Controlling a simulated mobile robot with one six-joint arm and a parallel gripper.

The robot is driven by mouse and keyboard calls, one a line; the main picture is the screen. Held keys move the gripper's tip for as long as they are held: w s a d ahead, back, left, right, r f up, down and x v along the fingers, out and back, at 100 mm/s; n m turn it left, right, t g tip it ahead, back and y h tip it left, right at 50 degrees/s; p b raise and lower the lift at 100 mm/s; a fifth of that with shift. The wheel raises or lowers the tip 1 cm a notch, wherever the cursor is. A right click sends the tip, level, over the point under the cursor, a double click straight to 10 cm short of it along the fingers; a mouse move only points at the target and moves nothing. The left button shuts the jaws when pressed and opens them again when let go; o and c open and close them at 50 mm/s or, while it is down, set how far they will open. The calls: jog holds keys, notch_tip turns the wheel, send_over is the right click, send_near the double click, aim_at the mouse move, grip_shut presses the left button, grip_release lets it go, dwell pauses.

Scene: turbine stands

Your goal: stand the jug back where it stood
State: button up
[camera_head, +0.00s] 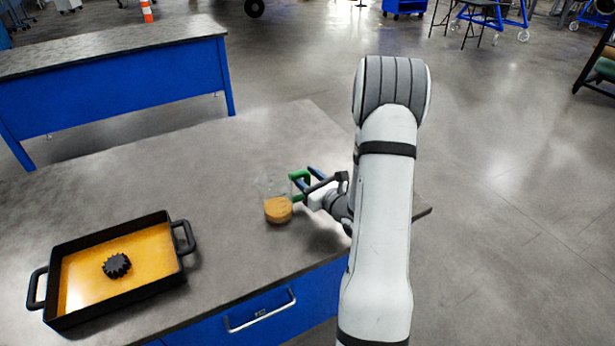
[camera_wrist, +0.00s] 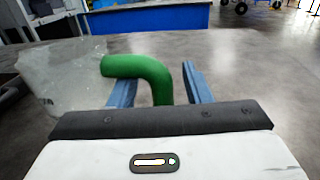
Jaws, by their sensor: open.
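The jug (camera_head: 277,207) is a clear vessel with a green handle and orange-brown contents in its lower part. It stands upright on the grey table, near the front edge. My gripper (camera_head: 301,176) is at the jug's right side, with its fingers open on either side of the handle. In the wrist view the green handle (camera_wrist: 140,69) lies between the two blue fingers of my gripper (camera_wrist: 157,82), with a gap on the right. The clear jug body (camera_wrist: 62,75) is to the left in that view.
A black pan (camera_head: 75,318) with two handles stands at the table's left, holding orange liquid and a black gear (camera_head: 116,265). Bare grey tabletop (camera_head: 190,190) lies between pan and jug. Another blue table (camera_head: 120,95) stands behind.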

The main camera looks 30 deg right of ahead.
jog(key=shift+o, duration=0.9)
jog(key=shift+s, duration=0.1)
jog(key=shift+s+d+b, duration=0.25)
jog(key=shift+s, duration=0.85)
jog(key=shift+s+d+b, duration=0.2)
jog(key=shift+s+b, duration=0.1)
jog(key=shift+s, duration=0.85)
jog(key=shift+s+d+b, duration=0.25)
jog(key=shift+s, duration=0.85)
